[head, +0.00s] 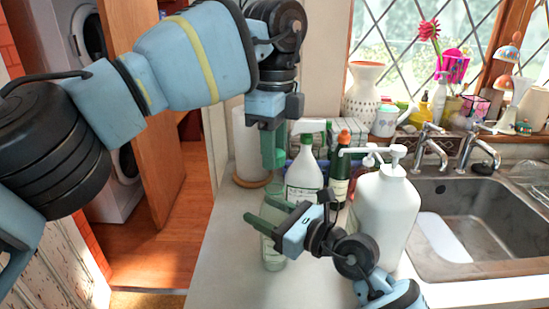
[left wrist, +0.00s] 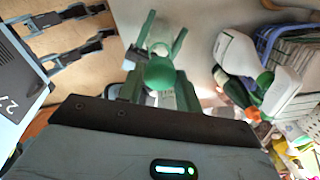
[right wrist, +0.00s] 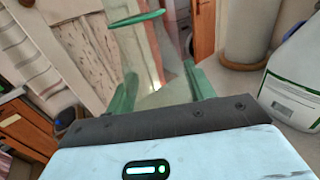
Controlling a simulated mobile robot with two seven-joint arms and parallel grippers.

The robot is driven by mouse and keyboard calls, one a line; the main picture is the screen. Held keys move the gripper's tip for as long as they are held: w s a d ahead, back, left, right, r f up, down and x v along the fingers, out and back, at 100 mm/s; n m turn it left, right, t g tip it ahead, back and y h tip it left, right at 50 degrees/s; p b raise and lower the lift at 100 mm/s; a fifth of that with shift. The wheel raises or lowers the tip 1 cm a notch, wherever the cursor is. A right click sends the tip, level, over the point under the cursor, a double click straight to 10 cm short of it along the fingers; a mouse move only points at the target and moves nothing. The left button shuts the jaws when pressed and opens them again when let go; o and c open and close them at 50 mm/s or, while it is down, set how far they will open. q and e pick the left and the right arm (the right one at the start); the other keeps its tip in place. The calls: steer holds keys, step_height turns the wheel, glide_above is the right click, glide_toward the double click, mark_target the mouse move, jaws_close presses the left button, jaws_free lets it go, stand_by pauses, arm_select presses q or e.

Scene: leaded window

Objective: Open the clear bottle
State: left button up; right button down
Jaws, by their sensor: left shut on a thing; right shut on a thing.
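The clear bottle (head: 273,252) stands upright on the counter in the head view. My right gripper (head: 264,212) is shut around its body from the side. The glass (right wrist: 155,50) also shows between my right fingers in the right wrist view. My left gripper (head: 273,150) points down from above, over the bottle. It is shut on a round green cap (left wrist: 159,72), seen from above in the left wrist view. The fingers hide most of the cap in the head view, and I cannot tell whether it still touches the bottle's neck.
A white bottle with a green cap (head: 304,175), a dark green bottle (head: 339,170) and a large white pump bottle (head: 384,215) stand close to the right. The sink (head: 470,215) lies farther right. The counter's front left (head: 225,245) is clear.

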arm_select(q)
steer(key=shift+r, duration=0.7)
arm_select(e)
steer(key=shift+c, duration=2.3)
jaws_free()
steer(key=shift+d, duration=0.1)
arm_select(q)
steer(key=shift+w+f, duration=0.1)
steer(key=shift+f, duration=0.55)
steer(key=shift+f+b, duration=0.1)
steer(key=shift+b, duration=0.2)
arm_select(e)
steer(key=v, duration=1.2)
